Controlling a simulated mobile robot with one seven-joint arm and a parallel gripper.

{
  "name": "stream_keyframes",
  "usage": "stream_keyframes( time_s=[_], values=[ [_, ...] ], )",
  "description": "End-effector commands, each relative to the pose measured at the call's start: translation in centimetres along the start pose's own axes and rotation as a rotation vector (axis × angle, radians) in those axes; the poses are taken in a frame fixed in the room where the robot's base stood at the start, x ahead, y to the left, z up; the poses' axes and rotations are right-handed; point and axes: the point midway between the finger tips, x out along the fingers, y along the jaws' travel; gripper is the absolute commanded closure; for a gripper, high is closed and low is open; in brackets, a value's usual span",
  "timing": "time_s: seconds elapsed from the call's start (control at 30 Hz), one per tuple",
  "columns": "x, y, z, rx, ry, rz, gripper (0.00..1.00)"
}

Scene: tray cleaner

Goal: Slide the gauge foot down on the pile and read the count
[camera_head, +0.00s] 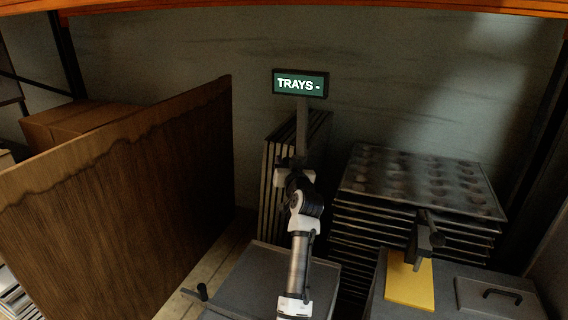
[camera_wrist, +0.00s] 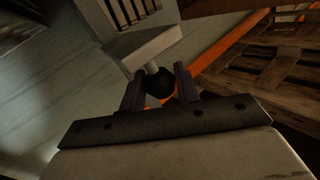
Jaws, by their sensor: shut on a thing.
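The count display (camera_head: 300,84) is a dark green panel that reads "TRAYS -", with a dash and no number. A grey gauge post (camera_head: 302,125) stands below it. In the wrist view my gripper (camera_wrist: 159,76) is shut on a dark round knob (camera_wrist: 160,86) joined to the pale grey gauge foot (camera_wrist: 143,46). In the head view my gripper (camera_head: 297,165) is at the post's lower part, and my arm hides the knob and foot there. The pile of dark trays (camera_head: 420,181) stands to the right of my gripper, its top tray marked with round spots.
Several trays (camera_head: 272,165) stand on edge behind my arm. A tall brown panel (camera_head: 125,195) blocks the left. A grey lidded box (camera_head: 258,275) is below my arm. At right front are a yellow plate (camera_head: 409,285), a dark handle (camera_head: 430,238) and a grey lid (camera_head: 497,299).

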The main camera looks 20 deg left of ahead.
Motion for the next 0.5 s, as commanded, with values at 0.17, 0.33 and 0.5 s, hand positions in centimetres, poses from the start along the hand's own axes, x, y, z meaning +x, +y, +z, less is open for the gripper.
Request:
stream_keyframes(
  time_s=[0.17,0.33,0.5],
  values=[
    [0.5,1.7,6.5,0.0,-0.006,0.0,1.0],
    [0.5,2.8,12.3,0.0,-0.006,0.0,1.0],
    [0.5,3.7,17.2,0.0,-0.006,-0.001,1.0]
  ],
)
